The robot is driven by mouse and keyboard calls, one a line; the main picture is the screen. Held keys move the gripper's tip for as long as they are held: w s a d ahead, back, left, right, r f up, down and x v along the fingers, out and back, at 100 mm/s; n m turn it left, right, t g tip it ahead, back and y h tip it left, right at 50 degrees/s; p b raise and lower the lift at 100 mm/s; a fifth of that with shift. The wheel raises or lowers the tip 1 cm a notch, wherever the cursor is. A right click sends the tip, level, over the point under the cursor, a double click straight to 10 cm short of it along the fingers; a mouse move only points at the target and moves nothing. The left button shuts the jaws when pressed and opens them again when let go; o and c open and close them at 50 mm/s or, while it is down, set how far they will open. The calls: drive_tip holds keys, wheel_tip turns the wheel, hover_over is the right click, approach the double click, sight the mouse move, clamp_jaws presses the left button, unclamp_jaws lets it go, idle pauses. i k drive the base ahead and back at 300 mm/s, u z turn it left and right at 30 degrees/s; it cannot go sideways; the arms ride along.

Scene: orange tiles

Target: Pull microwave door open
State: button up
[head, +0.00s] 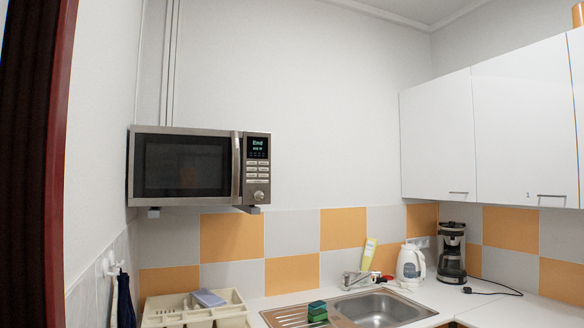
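The microwave (186,166) is a steel box with a dark window, mounted on wall brackets at the left, above the tiles. Its door is shut. The vertical door handle (236,168) is on the door's right side, next to the control panel (257,165) with a green "End" display and a knob. My gripper is not in the head view, so its position and state do not show.
Below the microwave are a cream dish rack (160,315) and a steel sink (376,308) with a faucet. A kettle (410,264) and coffee maker (452,255) stand right. White cabinets (437,135) hang upper right. The space before the microwave looks clear.

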sight(231, 141)
drive_tip(key=u, duration=0.1)
drive_tip(key=i, duration=1.05)
drive_tip(key=u, duration=1.1)
drive_tip(key=i, duration=0.6)
drive_tip(key=u, duration=0.75)
